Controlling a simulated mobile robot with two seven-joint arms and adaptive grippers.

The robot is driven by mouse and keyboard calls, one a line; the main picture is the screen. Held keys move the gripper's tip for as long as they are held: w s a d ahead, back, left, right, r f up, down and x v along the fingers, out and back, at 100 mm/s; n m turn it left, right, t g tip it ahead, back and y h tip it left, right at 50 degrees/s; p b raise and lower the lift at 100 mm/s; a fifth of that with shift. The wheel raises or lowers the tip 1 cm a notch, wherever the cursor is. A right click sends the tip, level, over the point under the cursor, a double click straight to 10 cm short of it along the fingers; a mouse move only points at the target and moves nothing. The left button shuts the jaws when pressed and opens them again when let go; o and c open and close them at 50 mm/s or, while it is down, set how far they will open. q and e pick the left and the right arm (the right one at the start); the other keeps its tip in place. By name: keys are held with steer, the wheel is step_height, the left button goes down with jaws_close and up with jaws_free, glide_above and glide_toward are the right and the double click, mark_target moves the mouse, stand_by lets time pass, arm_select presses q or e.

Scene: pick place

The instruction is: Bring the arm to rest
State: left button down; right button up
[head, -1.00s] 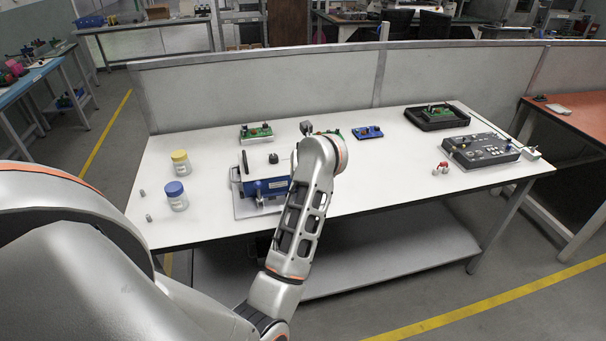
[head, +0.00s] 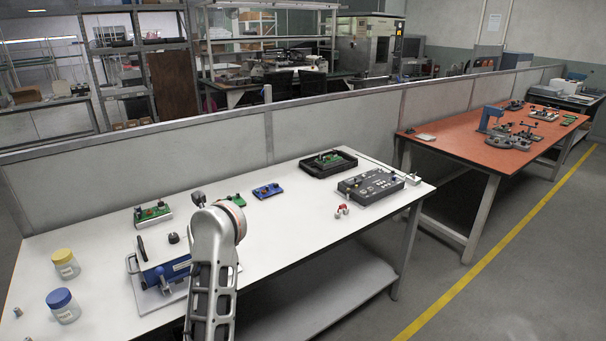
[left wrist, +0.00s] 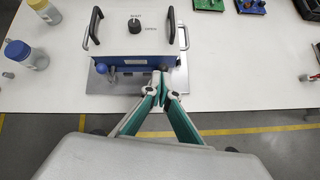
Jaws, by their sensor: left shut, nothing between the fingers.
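My left arm (head: 212,270) comes up from the bottom of the head view, bent at its top in front of the white table (head: 90,230). Its gripper is hidden there. In the left wrist view my left gripper (left wrist: 162,88) is shut and empty, its green-lined fingers meeting at the tips. The tips appear in front of the blue-and-white boxed device (left wrist: 135,45), near its lower right knob; I cannot tell the gap. The device also shows in the head view (head: 160,262), left of my arm. My right gripper is in neither view.
A yellow-lidded jar (head: 66,264) and a blue-lidded jar (head: 62,306) stand at the table's left. Green (head: 152,214) and blue boards (head: 267,191), a black tray (head: 328,164) and a grey control panel (head: 371,186) lie further back. A partition (head: 340,120) runs behind the table.

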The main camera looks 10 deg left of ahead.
arm_select(q)
steer(key=shift+f, duration=3.45)
steer(key=s+a+r+m+t+y, duration=0.4)
steer(key=a+r+m+y, duration=0.3)
steer(key=r+m+y, duration=0.1)
steer(key=s+d+r+m+t+h, duration=0.15)
steer(key=d+m+t+h, duration=0.35)
steer(key=d+m+t, duration=0.8)
steer(key=s+d+f+m+g+h, duration=0.25)
steer(key=d+f+m+h, duration=0.55)
steer(key=m, duration=0.5)
steer(key=s+d+f+m+g+h, duration=0.2)
steer(key=s+f+m+g, duration=0.3)
steer(key=f, duration=0.5)
steer(key=s+d+f+m+g+h, duration=0.2)
steer(key=s+f+m+g, duration=0.3)
steer(key=s+f+m, duration=0.3)
steer(key=s+d+f, duration=0.1)
steer(key=s+f, duration=0.2)
steer(key=shift+d+f+m, duration=0.15)
steer(key=shift+f+m, duration=0.15)
steer(key=shift+m, duration=0.1)
